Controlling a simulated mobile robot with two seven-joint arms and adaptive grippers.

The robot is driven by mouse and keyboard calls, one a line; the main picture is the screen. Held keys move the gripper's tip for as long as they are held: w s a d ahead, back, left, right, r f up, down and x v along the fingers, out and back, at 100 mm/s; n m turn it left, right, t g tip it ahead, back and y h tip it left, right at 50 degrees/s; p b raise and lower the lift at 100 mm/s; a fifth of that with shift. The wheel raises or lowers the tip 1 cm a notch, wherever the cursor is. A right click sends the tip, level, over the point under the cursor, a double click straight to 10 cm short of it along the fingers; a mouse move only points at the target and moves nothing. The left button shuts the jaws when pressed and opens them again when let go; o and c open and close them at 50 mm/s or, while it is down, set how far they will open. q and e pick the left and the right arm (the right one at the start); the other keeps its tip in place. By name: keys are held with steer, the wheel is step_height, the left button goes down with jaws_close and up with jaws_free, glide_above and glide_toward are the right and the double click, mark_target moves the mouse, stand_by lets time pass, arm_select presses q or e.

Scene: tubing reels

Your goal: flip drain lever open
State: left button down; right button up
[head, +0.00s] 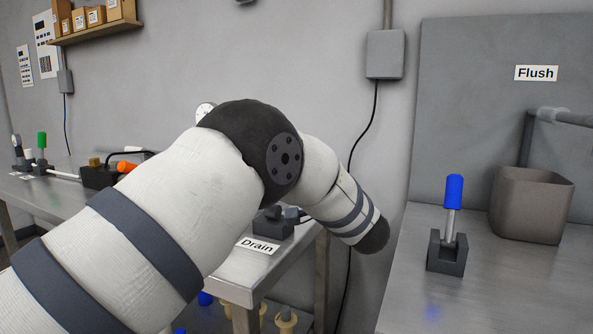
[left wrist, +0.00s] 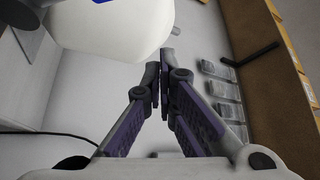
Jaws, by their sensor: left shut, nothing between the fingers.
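The drain lever's dark base (head: 272,226) stands on the left table behind a white "Drain" label (head: 257,246). My left arm crosses in front, so most of the lever is hidden and I cannot tell its position. My left gripper is out of sight in the head view. In the left wrist view, my left gripper (left wrist: 160,72) has its fingertips together with nothing between them. No lever can be made out at its fingertips. My right gripper is in neither view.
A blue-handled lever (head: 454,192) stands upright on the right bench near a grey bin (head: 531,204) and a "Flush" sign (head: 536,73). A green-handled lever (head: 42,140) and an orange-tipped item (head: 127,167) are at the left. A gap separates the tables.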

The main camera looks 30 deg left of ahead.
arm_select(q)
steer(key=f+v, duration=0.1)
steer(key=v, duration=0.8)
steer(key=shift+f+b, duration=0.2)
steer(key=shift+b, duration=0.1)
steer(key=shift+d, duration=0.1)
